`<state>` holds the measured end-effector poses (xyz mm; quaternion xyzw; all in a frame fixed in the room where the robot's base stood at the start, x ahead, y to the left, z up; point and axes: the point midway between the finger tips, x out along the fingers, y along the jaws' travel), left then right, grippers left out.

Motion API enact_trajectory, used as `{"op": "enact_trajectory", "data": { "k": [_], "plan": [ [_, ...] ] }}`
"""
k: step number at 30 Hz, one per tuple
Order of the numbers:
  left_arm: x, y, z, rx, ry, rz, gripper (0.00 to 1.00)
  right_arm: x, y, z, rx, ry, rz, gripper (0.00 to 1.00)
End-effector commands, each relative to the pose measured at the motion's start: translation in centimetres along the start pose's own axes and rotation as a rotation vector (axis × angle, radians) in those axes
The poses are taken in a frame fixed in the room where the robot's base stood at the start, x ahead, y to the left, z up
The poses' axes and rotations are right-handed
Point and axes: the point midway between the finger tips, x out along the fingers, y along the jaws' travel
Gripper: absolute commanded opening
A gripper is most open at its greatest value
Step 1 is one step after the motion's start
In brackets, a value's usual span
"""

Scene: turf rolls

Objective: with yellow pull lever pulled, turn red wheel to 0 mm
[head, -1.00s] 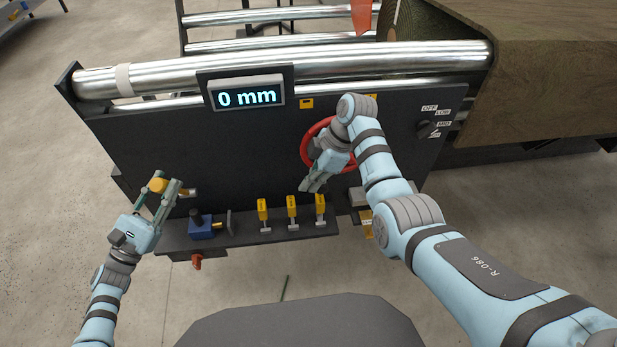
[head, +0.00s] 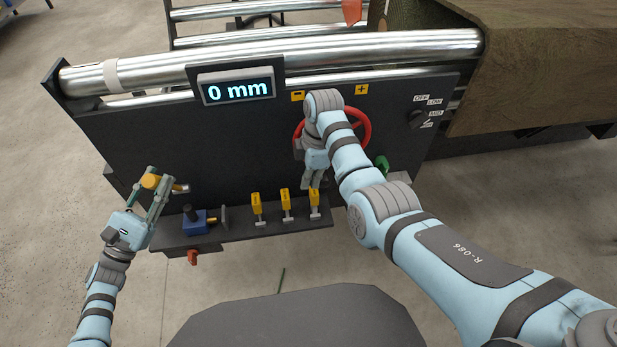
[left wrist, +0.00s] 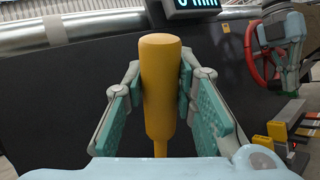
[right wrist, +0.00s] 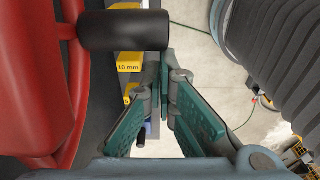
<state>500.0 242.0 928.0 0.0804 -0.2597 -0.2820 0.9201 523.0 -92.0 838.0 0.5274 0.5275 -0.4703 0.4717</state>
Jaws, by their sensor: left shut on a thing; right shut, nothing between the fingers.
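The display (head: 237,88) on the dark panel reads 0 mm. The red wheel (head: 366,124) is on the panel's right side, partly hidden behind my right arm. My left gripper (head: 156,185) is shut on the yellow pull lever (left wrist: 160,85), whose knob also shows in the head view (head: 150,181). My right gripper (head: 312,182) is shut and empty in front of the wheel's lower left. In the right wrist view, the red rim (right wrist: 40,80) and its dark handle (right wrist: 123,30) are beside and beyond the fingers (right wrist: 165,65), apart from them.
Below the panel, a ledge carries a blue device (head: 195,222) and several yellow blocks (head: 285,201). A selector knob (head: 417,119) is at the panel's right. A green object (head: 382,164) is below the wheel. Metal rollers (head: 280,58) and a large brown roll (head: 550,70) lie behind.

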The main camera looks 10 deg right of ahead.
Motion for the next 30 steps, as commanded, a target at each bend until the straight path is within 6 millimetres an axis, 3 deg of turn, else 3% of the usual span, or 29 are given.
{"op": "enact_trajectory", "data": {
  "k": [1, 30],
  "plan": [
    [-0.2, 0.5, 0.0, 0.002, 0.002, 0.009, 0.0, 0.6, -0.4, 0.8, 0.012, -0.023, -0.016, 0.0],
    [-0.2, 0.5, -0.1, 0.001, 0.006, 0.011, 0.0, 1.3, -0.4, 2.0, 0.012, -0.174, -0.015, 0.0]
  ]
}}
